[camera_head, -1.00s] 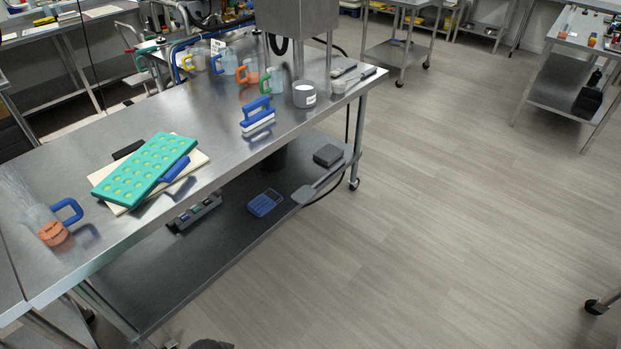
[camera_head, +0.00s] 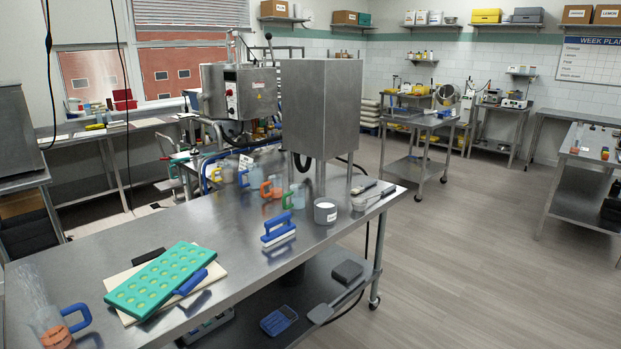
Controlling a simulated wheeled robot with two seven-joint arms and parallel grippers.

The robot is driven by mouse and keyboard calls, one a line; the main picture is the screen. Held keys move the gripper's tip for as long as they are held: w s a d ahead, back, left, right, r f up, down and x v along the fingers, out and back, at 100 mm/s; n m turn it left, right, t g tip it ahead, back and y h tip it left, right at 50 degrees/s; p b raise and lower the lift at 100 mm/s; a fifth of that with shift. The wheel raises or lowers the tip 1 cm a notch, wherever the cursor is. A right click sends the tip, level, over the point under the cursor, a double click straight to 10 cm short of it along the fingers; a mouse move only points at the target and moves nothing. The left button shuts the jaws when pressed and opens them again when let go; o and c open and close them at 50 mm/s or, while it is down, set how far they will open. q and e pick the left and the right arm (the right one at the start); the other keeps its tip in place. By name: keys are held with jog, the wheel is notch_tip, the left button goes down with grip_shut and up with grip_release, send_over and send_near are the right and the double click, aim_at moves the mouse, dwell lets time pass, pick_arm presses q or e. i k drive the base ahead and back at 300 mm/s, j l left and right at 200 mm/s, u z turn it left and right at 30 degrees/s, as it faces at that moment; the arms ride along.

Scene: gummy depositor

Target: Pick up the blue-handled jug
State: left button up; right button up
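The blue-handled jug (camera_head: 52,328) is at the near left end of the steel table (camera_head: 215,240). It is clear, with a blue handle on its right side and orange contents low down. The bottom of the jug is close to the lower edge of the picture. Neither my left nor my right gripper is in view, and nothing is seen touching the jug.
A teal mold (camera_head: 160,280) lies on a pale board beside the jug. A blue-handled brush (camera_head: 278,235), a grey cup (camera_head: 325,211) and several jugs with other handles, one green (camera_head: 293,197), stand farther back by a metal machine (camera_head: 322,110).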

aim_at(52, 332)
jog(key=u, duration=1.65)
